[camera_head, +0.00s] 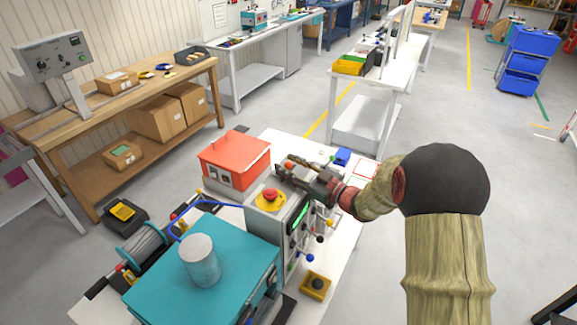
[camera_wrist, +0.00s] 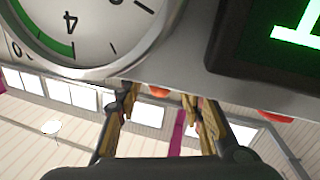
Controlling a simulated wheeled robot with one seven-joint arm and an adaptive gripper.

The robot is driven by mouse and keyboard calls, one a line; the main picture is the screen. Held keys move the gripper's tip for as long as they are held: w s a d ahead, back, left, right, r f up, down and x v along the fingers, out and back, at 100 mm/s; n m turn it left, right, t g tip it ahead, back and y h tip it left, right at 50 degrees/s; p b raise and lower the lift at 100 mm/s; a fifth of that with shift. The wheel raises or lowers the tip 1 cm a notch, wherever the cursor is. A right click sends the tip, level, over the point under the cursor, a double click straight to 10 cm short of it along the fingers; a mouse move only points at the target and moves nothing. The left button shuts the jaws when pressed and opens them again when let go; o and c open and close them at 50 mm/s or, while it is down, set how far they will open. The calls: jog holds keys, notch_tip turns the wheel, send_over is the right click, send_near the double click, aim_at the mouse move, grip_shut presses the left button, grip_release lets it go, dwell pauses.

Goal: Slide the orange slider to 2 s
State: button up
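A grey instrument box (camera_head: 262,225) stands on the white table, with a red button (camera_head: 270,196) on yellow on top and a green display (camera_head: 300,216) on its front. My gripper (camera_head: 287,172) is at the box's far upper end. In the wrist view, my gripper's fingers (camera_wrist: 160,106) are apart, close under the box's edge. A round dial (camera_wrist: 75,25) with a green arc and a lit green display (camera_wrist: 297,35) fill the top. An orange-red piece (camera_wrist: 156,91) shows between the fingertips; I cannot tell whether it is the slider. The slider's setting is not readable.
An orange-red box (camera_head: 234,160) stands beside the instrument. A teal case (camera_head: 215,275) with a metal cylinder (camera_head: 199,261) is in front. Several coloured knobs stick out from the instrument's front. A yellow block (camera_head: 315,286) lies at the table's near right.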

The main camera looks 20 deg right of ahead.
jog(key=v, duration=1.1)
jog(key=shift+s+d, duration=0.25)
jog(key=shift+s, duration=0.05)
jog(key=shift+w, duration=0.1)
